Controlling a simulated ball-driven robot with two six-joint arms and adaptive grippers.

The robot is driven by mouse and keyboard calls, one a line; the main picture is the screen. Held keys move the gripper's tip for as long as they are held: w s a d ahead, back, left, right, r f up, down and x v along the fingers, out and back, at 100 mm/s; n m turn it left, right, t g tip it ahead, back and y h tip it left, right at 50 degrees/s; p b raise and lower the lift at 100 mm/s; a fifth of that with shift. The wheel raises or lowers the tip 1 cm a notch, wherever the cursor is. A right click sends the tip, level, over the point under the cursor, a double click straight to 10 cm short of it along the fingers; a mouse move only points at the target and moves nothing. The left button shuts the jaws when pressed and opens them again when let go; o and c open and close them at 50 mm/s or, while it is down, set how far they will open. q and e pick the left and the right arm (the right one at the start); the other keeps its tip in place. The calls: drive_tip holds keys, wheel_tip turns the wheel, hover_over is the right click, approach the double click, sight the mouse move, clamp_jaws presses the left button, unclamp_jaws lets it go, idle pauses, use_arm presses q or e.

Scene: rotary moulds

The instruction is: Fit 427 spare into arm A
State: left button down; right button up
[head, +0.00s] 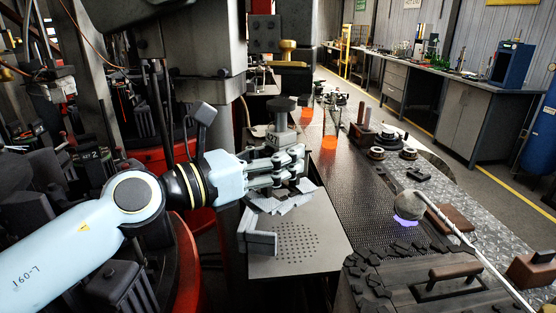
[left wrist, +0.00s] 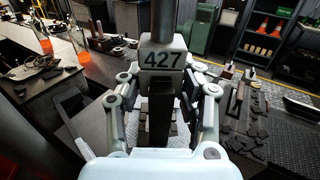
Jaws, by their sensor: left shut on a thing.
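My left gripper (head: 294,160) is shut on the 427 spare, a pale grey block with a dark upright stem. In the left wrist view, the spare (left wrist: 162,59) faces me with its number 427 readable, and the gripper fingers (left wrist: 162,85) flank it on both sides. In the head view, the spare (head: 281,136) stands upright at the fingertips, with a dark round top above it. The gripper holds it over the far end of a perforated metal plate (head: 296,245). I cannot pick out arm A for certain. My right gripper is not in view.
A grey angled bracket (head: 258,243) stands on the plate's left edge. Dark machinery with red parts (head: 88,155) crowds the left. To the right, a bench holds flasks of orange liquid (head: 330,141), several round parts (head: 409,153) and a brown-handled dark plate (head: 455,270).

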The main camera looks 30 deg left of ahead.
use_arm(q)
drive_tip(key=shift+w+a, duration=0.15)
drive_tip(key=shift+w, duration=0.35)
drive_tip(key=w+a+b, duration=0.2)
drive_tip(key=w+a, duration=0.1)
drive_tip(key=w, duration=0.6)
drive_tip(key=shift+w+b, duration=0.25)
drive_tip(key=shift+b, duration=0.05)
idle(0.4)
drive_tip(key=shift+f+b, duration=0.3)
drive_tip(key=shift+f, duration=0.05)
idle(0.5)
drive_tip(key=c, duration=0.9)
unclamp_jaws()
drive_tip(key=shift+o, duration=0.3)
